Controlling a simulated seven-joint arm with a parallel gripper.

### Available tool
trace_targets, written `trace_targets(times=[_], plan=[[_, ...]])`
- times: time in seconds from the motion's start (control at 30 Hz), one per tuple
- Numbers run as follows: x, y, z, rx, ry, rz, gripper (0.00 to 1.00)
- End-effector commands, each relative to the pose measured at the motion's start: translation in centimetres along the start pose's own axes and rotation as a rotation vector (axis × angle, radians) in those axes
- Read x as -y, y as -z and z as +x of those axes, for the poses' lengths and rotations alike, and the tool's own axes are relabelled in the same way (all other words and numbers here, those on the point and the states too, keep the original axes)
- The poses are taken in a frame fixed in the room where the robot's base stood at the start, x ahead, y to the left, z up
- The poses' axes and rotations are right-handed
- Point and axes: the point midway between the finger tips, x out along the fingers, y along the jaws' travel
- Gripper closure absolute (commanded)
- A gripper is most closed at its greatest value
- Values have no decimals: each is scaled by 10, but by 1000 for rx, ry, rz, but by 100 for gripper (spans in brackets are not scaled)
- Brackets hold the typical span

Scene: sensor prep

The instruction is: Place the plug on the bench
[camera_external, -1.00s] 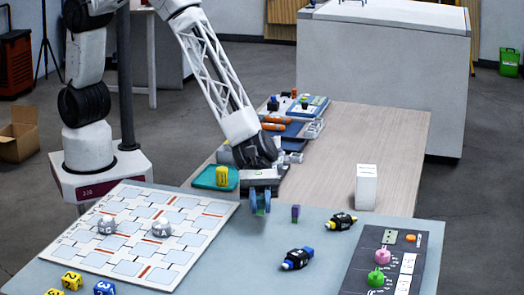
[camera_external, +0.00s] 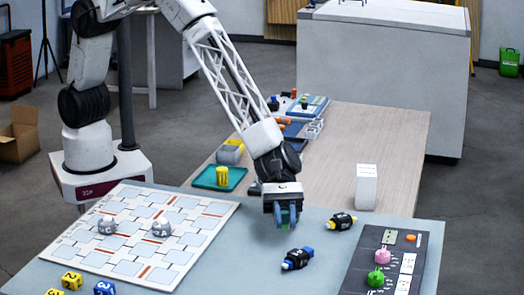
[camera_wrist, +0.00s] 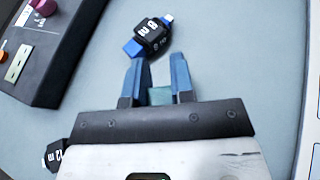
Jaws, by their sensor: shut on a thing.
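My gripper (camera_external: 287,219) is low over the blue-grey bench top (camera_external: 240,262), its fingers pointing down. In the wrist view my gripper (camera_wrist: 158,80) is shut on a small green block (camera_wrist: 160,96), mostly hidden between the blue fingers. Whether the block touches the bench is unclear. A black connector-like piece with blue ends (camera_external: 297,259) lies on the bench in front of the gripper; it also shows just beyond the fingertips in the wrist view (camera_wrist: 150,38). A black piece with yellow ends (camera_external: 341,221) lies to the right. I cannot tell by looks which piece is the plug.
A dark panel (camera_external: 357,278) with pink and green knobs is at the right. A white grid board (camera_external: 115,262) with two grey pieces is at the left. A teal tray (camera_external: 205,180) and a white box (camera_external: 366,187) stand behind. The bench's front middle has free room.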

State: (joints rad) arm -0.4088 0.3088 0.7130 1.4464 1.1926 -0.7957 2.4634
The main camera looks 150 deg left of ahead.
Motion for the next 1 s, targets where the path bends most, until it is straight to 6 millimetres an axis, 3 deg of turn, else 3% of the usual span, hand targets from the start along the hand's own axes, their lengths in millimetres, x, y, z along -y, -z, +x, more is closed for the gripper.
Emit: trace_targets(times=[0.23,0.6,1.0], plan=[[0,3,1,-1,0,-1,100],[0,32,13,-1,0,-1,100],[0,34,14,0,0,0,100]])
